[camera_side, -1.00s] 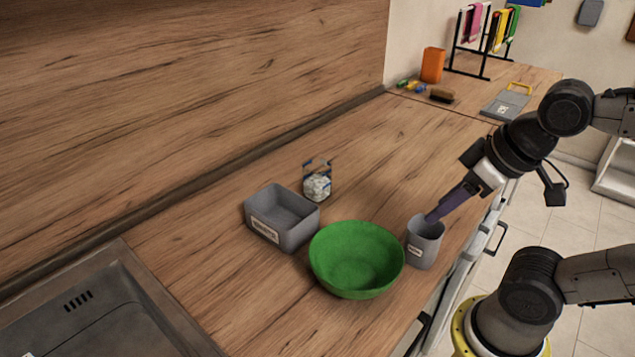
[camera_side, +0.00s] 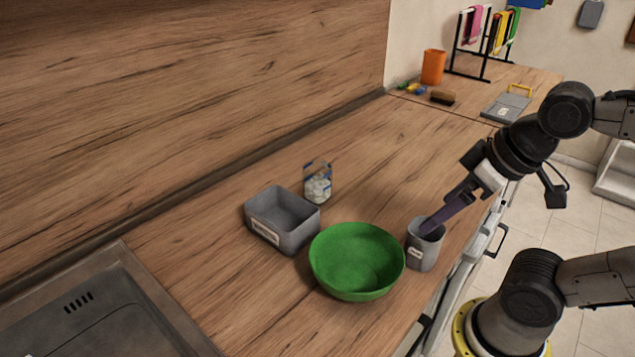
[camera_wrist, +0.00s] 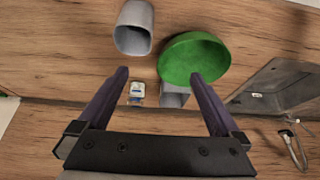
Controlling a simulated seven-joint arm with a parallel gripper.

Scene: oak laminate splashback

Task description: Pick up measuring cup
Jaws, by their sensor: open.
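The measuring cup, a grey cup with a small white label (camera_side: 421,256), stands upright on the wooden counter near its front edge, right of the green bowl. In the wrist view the grey cup (camera_wrist: 134,30) is at the top, beyond and left of the gap between my fingers. My gripper (camera_side: 430,227) is open, its purple fingers slanting down to the cup's rim in the side view. The wrist view shows my gripper (camera_wrist: 160,77) with fingers wide apart and nothing between them. I cannot tell whether a finger touches the cup.
The green bowl (camera_side: 355,262) stands close beside the cup. A grey labelled bin (camera_side: 265,232) and a small clear container with white contents (camera_side: 318,188) are farther left and back. A sink (camera_side: 100,310) is at lower left. The counter behind the cup is clear.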

